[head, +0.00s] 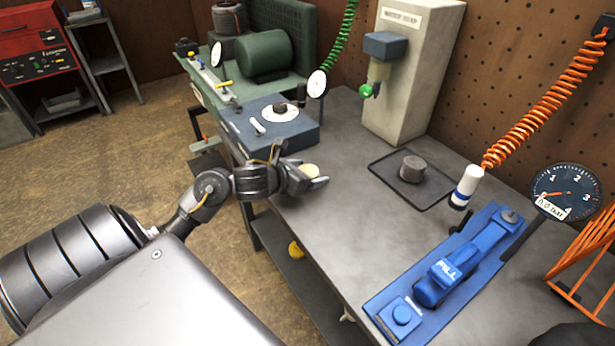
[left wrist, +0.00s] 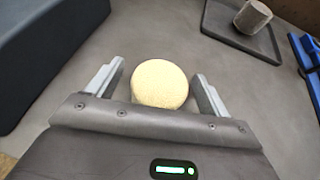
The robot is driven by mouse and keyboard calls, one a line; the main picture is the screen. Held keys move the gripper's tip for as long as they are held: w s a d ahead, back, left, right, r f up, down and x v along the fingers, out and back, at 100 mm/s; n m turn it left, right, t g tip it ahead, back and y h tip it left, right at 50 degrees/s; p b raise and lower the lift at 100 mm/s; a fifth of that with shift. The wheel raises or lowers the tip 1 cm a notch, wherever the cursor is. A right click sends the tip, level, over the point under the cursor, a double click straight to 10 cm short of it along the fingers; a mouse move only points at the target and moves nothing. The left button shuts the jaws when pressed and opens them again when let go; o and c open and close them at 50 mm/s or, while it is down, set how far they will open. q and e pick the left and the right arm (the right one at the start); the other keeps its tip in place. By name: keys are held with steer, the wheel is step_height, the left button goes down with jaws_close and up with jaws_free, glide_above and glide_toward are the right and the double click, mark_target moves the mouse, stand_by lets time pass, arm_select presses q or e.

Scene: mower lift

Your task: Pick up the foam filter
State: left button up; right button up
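The foam filter (left wrist: 159,84) is a pale yellow round piece on the grey workbench. In the left wrist view it lies between the two fingers of my left gripper (left wrist: 157,88), with a visible gap to the finger on each side. My left gripper is open around it. In the head view the foam filter (head: 310,171) shows as a small cream disc at my left gripper (head: 313,181), partly hidden by the fingers. I cannot tell whether it is lifted off the bench. My right gripper is in neither view.
A blue-grey box with a dial (head: 268,126) stands close behind my left gripper. A dark tray (head: 388,163) holds a grey cylinder (head: 412,169). A blue fixture (head: 447,277) lies at the right, near a gauge (head: 565,190). The bench between gripper and tray is clear.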

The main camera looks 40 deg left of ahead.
arm_select(q)
steer(key=c, duration=1)
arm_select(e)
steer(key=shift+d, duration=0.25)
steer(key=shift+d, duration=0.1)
arm_select(q)
steer(key=shift+r, duration=0.15)
